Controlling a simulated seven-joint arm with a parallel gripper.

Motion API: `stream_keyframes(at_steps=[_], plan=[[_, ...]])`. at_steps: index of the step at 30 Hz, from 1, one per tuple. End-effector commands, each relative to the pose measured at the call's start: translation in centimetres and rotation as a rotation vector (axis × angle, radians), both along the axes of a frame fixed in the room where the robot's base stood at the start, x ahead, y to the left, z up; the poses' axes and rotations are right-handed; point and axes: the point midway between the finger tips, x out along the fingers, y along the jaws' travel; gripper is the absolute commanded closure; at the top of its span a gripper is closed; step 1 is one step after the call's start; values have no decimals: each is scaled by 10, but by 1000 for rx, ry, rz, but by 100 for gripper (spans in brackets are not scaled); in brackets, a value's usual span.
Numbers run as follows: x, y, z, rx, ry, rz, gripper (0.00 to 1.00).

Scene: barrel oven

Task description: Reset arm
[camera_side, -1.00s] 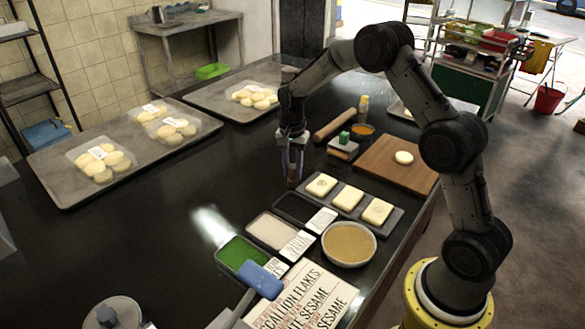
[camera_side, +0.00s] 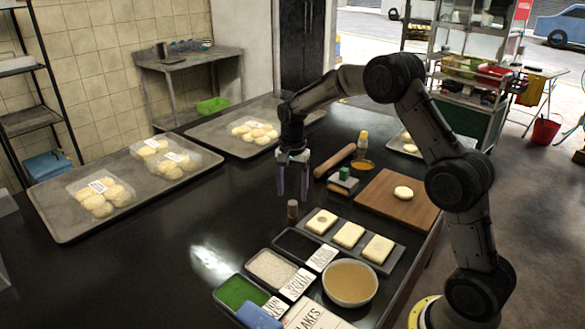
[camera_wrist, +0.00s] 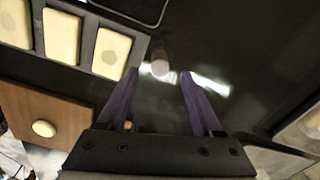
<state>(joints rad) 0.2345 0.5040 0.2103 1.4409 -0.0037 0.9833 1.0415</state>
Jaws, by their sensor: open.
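My gripper (camera_side: 293,182) is open and empty above the black table (camera_side: 180,240). Its two purple fingers point down, and in the wrist view (camera_wrist: 162,75) they stand apart with nothing between them.
Topping trays (camera_side: 272,268) and a bowl (camera_side: 350,283) are in front. The left tabletop is clear between there and the bun tray (camera_side: 60,228).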

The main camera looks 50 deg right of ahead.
Motion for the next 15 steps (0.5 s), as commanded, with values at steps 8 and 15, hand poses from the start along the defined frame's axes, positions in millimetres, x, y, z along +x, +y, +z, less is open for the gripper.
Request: stream_keyframes(at_steps=[8, 15], plan=[[1, 0, 58, -1, -3, 0, 32], [0, 1, 81, 0, 0, 2, 32]])
